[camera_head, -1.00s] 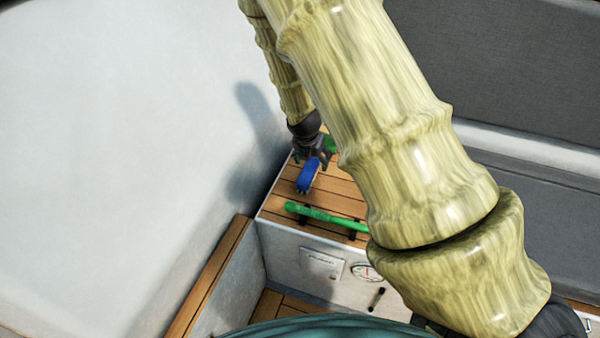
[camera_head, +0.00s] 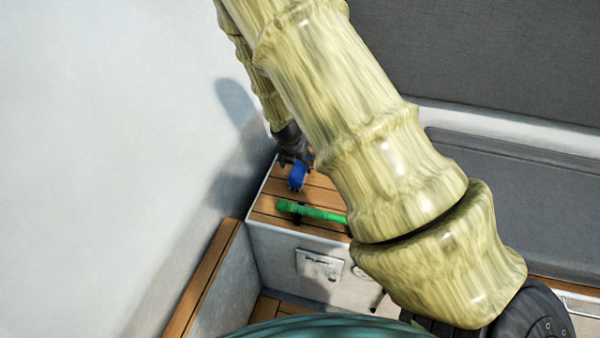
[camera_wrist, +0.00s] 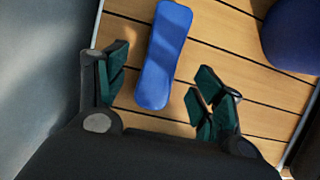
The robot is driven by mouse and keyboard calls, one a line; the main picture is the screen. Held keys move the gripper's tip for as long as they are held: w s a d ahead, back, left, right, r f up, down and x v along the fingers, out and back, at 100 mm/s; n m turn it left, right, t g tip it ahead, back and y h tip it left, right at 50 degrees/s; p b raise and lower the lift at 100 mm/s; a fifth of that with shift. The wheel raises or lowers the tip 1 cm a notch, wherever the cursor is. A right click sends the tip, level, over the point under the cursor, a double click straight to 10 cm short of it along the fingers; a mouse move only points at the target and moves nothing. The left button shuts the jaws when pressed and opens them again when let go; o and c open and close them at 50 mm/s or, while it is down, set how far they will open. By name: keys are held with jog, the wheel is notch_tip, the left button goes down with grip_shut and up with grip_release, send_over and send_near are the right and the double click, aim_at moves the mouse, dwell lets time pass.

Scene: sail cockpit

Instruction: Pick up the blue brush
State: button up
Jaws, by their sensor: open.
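The blue brush (camera_wrist: 163,58) lies on the slatted wooden top (camera_wrist: 220,52) in the wrist view, its long body running up and away. My gripper (camera_wrist: 160,92) is open, with one finger on each side of the brush's near end. The brush shows between the fingers, and I see clear wood on both sides of it. In the head view the brush (camera_head: 297,176) shows just below my gripper (camera_head: 296,162), whose fingers are partly dark and small there.
A green bar-like handle (camera_head: 311,211) lies across the front of the wooden top. A dark blue round object (camera_wrist: 293,36) stands at the right in the wrist view. A pale wall (camera_head: 110,130) is close on the left. A grey cushioned seat (camera_head: 510,195) is at the right.

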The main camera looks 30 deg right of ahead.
aim_at(299, 167)
jog(key=shift+x, duration=3.5)
jog(key=shift+s+d, duration=0.1)
jog(key=c, duration=1.2)
jog(key=shift+r, duration=0.15)
